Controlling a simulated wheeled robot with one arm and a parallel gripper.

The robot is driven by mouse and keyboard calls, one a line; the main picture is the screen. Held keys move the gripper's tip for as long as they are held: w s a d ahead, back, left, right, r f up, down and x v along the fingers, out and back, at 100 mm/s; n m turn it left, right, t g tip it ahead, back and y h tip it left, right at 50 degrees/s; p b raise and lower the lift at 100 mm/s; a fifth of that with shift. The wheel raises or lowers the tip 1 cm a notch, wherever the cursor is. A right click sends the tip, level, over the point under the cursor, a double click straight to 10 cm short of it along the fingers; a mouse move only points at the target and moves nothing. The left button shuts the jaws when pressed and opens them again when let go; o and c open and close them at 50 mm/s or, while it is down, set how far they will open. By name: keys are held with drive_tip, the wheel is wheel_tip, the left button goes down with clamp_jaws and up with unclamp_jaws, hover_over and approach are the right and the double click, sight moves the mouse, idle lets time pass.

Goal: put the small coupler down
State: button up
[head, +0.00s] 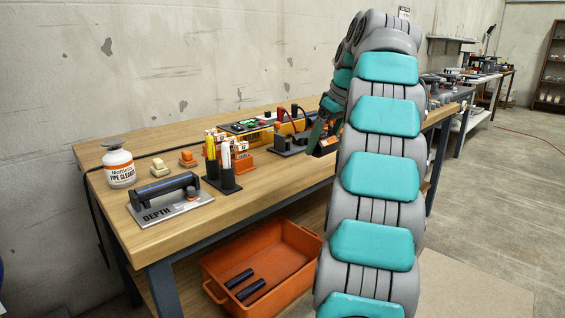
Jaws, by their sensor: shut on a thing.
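My gripper (322,138) is over the right part of the wooden workbench (270,188), partly hidden behind my own teal and grey arm. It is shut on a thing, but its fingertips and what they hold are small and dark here. I cannot make out the small coupler's shape or whether it touches the bench. A dark holder (290,144) stands just left of my gripper.
A white pipe cleaner bottle (119,167), a depth gauge (170,199) and a marker holder (222,178) stand on the left of the bench. A yellow panel (250,128) lies at the back. An orange bin (283,284) with dark tubes (250,290) is below. The front bench strip is clear.

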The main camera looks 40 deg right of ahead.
approach(280, 166)
drive_tip(key=shift+w+d+f+p, duration=0.1)
drive_tip(key=shift+w+f+p, duration=0.3)
drive_tip(key=shift+w+f, duration=0.45)
drive_tip(key=shift+w+a+f, duration=0.25)
drive_tip(key=shift+a+f, duration=0.05)
drive_tip(key=shift+f, duration=1.6)
drive_tip(key=shift+f, duration=0.15)
drive_tip(key=o, duration=1.1)
